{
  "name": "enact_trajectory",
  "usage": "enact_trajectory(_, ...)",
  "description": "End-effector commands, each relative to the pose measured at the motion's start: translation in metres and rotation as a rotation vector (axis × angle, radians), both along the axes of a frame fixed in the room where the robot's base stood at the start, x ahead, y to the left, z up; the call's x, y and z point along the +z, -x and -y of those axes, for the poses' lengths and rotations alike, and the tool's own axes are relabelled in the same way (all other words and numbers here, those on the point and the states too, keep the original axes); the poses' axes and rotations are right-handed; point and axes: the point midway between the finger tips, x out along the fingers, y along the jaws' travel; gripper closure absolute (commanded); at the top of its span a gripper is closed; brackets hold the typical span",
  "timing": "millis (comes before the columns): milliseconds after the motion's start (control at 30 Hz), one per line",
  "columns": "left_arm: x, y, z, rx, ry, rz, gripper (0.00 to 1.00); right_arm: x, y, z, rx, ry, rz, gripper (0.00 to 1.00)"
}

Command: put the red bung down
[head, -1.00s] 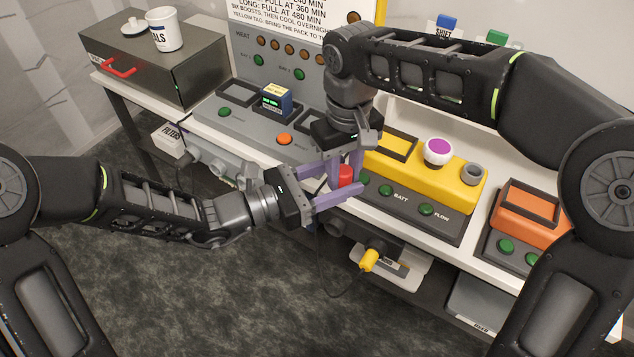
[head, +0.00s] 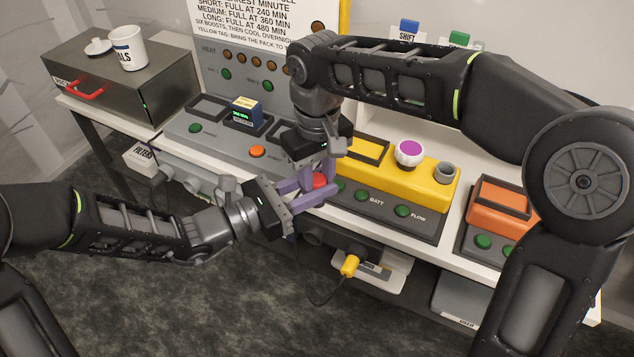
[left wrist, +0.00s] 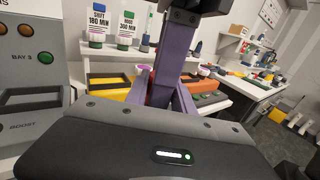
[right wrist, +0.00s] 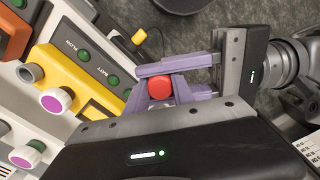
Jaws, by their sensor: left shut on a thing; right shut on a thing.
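The red bung (head: 320,181) is held in the air in front of the bench, where the purple fingers of both grippers meet. Its round red top shows in the right wrist view (right wrist: 155,79). My left gripper (head: 312,193) reaches it from the left and is shut on it. My right gripper (head: 321,172) comes down from above and is also shut on it. The fingers cross closely and hide the bung's sides and lower part. In the left wrist view, purple fingers (left wrist: 172,65) show below my right gripper's dark body, and the bung is hidden.
A grey charging panel (head: 190,130) stands behind to the left. A yellow unit (head: 425,180) with a purple-topped knob (head: 410,152) and an orange unit (head: 497,205) are on the right. A yellow plug (head: 349,266) is below the bench's front edge.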

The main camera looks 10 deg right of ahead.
Motion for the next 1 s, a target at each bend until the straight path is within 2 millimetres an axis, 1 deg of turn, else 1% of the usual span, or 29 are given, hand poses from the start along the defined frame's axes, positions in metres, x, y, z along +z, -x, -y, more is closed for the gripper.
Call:
enact_trajectory(33,0.000,0.000,0.000,0.000,0.000,0.000,0.96,0.000,0.000,0.000,0.000,0.000,0.000,1.00)
enact_trajectory(100,0.000,0.000,0.000,0.000,0.000,0.000,1.00,0.000,0.000,0.000,0.000,0.000,0.000,1.00)
enact_trajectory(200,0.000,0.000,0.000,0.000,0.000,0.000,1.00,0.000,0.000,0.000,0.000,0.000,0.000,1.00)
enact_trajectory(233,0.000,0.000,0.000,0.000,0.000,0.000,1.00,0.000,0.000,0.000,0.000,0.000,0.000,0.68)
enact_trajectory(500,0.000,0.000,0.000,0.000,0.000,0.000,1.00,0.000,0.000,0.000,0.000,0.000,0.000,0.46)
enact_trajectory(733,0.000,0.000,0.000,0.000,0.000,0.000,1.00,0.000,0.000,0.000,0.000,0.000,0.000,0.45)
enact_trajectory(833,0.000,0.000,0.000,0.000,0.000,0.000,1.00,0.003,0.000,-0.001,-0.003,0.001,0.009,0.45)
enact_trajectory(933,0.000,0.000,0.000,0.000,0.000,0.000,1.00,0.015,0.002,-0.005,-0.018,0.005,0.039,0.45)
enact_trajectory(1000,0.000,0.000,0.000,0.000,0.000,0.000,1.00,0.029,0.005,-0.011,-0.040,0.009,0.077,0.45)
